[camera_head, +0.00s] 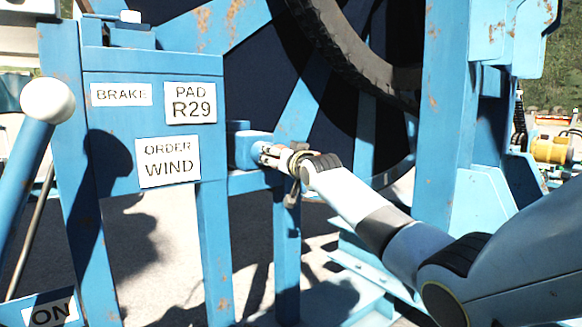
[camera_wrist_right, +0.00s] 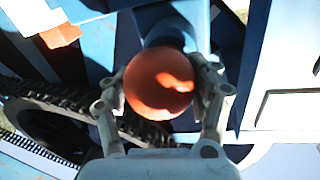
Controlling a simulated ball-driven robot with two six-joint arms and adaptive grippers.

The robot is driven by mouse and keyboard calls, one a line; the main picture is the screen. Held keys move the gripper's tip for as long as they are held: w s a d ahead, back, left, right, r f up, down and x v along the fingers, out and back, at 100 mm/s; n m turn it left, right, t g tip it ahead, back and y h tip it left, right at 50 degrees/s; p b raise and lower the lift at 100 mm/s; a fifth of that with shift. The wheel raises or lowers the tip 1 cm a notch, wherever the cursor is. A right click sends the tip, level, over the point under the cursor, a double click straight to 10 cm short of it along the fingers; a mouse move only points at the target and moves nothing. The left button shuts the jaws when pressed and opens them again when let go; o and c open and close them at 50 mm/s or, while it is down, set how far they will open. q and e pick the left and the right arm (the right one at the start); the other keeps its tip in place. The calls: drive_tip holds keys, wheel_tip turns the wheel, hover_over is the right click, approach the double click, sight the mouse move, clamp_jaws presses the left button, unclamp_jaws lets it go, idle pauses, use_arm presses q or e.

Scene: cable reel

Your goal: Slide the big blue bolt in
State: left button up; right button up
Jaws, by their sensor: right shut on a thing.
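My right gripper (camera_head: 268,153) is at the blue block (camera_head: 243,150) on the machine frame, right of the sign panel. In the right wrist view my right gripper (camera_wrist_right: 166,88) is shut with one finger on each side of a round orange-red knob (camera_wrist_right: 158,92). A thick blue shaft (camera_wrist_right: 172,24) runs on behind the knob; knob and shaft look like the big blue bolt. In the head view the gripper hides the knob. How deep the bolt sits cannot be told. My left gripper is not in view.
The blue panel carries signs reading BRAKE (camera_head: 121,94), PAD R29 (camera_head: 190,103) and ORDER WIND (camera_head: 168,161). A lever with a white ball (camera_head: 47,101) stands at the left, near an ON sign (camera_head: 50,313). A large black tyre-like rim (camera_head: 345,50) and blue uprights lie behind and right.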

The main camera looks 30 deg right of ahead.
drive_tip(key=shift+w, duration=0.3)
drive_tip(key=o, duration=1.3)
drive_tip(key=shift+a, duration=0.1)
drive_tip(key=o, duration=0.4)
drive_tip(key=shift+s, duration=0.2)
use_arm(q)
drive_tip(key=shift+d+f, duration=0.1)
use_arm(e)
drive_tip(key=s+a, duration=0.1)
drive_tip(key=s, duration=1)
drive_tip(key=shift+s+a, duration=0.2)
drive_tip(key=shift+s, duration=0.1)
